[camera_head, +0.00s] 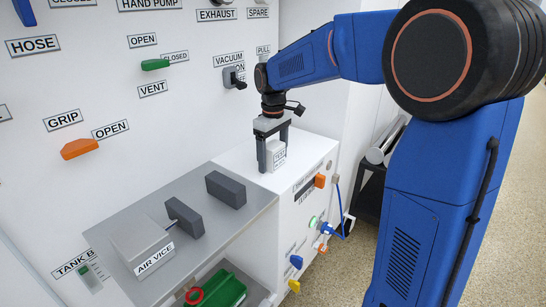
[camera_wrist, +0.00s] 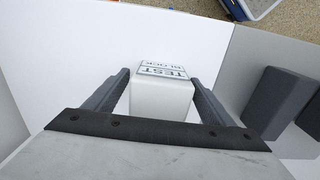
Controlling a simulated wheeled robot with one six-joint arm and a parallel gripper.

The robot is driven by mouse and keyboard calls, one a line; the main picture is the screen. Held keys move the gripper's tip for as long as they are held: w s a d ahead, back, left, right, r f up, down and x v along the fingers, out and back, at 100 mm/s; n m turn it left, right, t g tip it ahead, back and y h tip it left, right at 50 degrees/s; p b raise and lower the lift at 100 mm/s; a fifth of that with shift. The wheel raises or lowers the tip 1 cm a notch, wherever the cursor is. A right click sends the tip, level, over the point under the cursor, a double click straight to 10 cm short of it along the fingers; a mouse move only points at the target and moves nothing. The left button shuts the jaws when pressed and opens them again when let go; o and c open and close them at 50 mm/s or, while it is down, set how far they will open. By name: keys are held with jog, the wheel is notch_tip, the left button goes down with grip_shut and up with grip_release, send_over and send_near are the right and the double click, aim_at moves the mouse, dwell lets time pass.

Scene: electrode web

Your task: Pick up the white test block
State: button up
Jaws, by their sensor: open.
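The white test block (camera_head: 277,152) stands on top of the white cabinet (camera_head: 238,157), with a "TEST BLOCK" label on its face. My gripper (camera_head: 271,165) points down over it, open, with one finger on either side of the block. In the wrist view the block (camera_wrist: 161,97) sits between the two fingers of my gripper (camera_wrist: 160,85).
A grey bench to the left holds the air vice (camera_head: 143,248) with two dark jaws (camera_head: 226,189). A wall panel with levers (camera_head: 80,148) stands behind. The cabinet front has an orange switch (camera_head: 320,181) and coloured knobs. A green box (camera_head: 222,289) sits below the bench.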

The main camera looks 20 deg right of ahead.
jog(key=c, duration=1.4)
jog(key=shift+r, duration=0.1)
